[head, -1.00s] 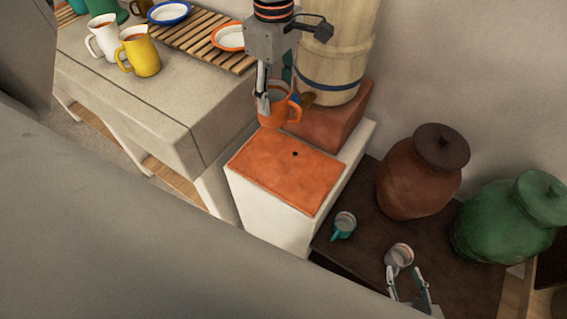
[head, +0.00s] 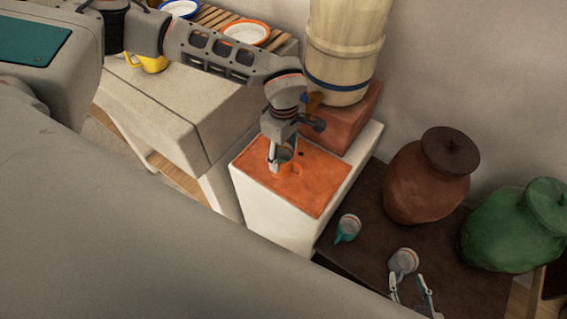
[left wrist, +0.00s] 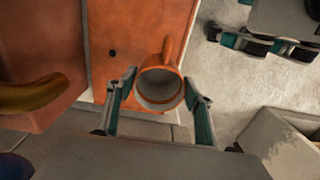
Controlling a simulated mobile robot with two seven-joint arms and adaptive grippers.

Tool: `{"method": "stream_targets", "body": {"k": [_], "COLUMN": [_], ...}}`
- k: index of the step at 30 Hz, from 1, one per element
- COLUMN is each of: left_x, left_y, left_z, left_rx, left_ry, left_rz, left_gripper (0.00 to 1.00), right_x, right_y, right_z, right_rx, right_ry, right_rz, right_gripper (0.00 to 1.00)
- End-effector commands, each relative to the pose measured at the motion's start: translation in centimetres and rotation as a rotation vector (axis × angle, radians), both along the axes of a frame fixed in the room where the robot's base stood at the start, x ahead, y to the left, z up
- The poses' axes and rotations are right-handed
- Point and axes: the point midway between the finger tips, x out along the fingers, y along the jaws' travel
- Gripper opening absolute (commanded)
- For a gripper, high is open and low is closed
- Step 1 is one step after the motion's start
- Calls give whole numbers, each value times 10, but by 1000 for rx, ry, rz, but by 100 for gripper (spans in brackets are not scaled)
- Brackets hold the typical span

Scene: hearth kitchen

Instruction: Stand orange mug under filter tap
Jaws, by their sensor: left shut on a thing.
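The orange mug (head: 286,165) is upright, low over the orange slab of the white stand (head: 325,190); I cannot tell whether its base touches the slab. In the left wrist view the mug (left wrist: 167,50) shows from above, empty, with its handle pointing away from my gripper. My left gripper (head: 277,158) is shut on it, one finger on each side. The filter tap (head: 313,101) juts from the wooden barrel (head: 345,50), behind the mug; it also shows at the left of the left wrist view (left wrist: 35,95). My right gripper (head: 410,288) is open and empty beside a grey mug (head: 403,261).
A teal-handled mug (head: 347,227), a brown jar (head: 425,185) and a green jar (head: 515,225) stand on the dark table to the right. A counter (head: 190,110) at the left holds a yellow jug (head: 150,64) and plates on a slatted rack. The slab's front is clear.

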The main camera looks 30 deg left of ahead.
Motion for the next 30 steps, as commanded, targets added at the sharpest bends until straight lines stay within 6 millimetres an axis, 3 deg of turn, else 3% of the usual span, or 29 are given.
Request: {"method": "stream_targets", "body": {"k": [7,14,26,27,28,30], "left_x": [0,0,0,0,0,0], "left_y": [0,0,0,0,0,0], "left_z": [-17,-48,-53,-52,-52,-52], "left_rx": [0,1,0,0,0,0], "left_ry": [0,1,0,-1,-1,-1], "left_rz": [0,2,1,1,1,1], "left_gripper": [27,27,27,62,68,68], "right_x": [-1,-2,-3,-3,-3,-2], "right_y": [0,0,0,0,0,0], "right_z": [-3,-8,-10,-9,-9,-9], "right_rx": [0,-1,-1,-2,-2,-1], "right_ry": [3,8,10,9,9,8], "right_rz": [0,0,0,1,1,1], "right_gripper": [40,40,40,40,40,40]}}
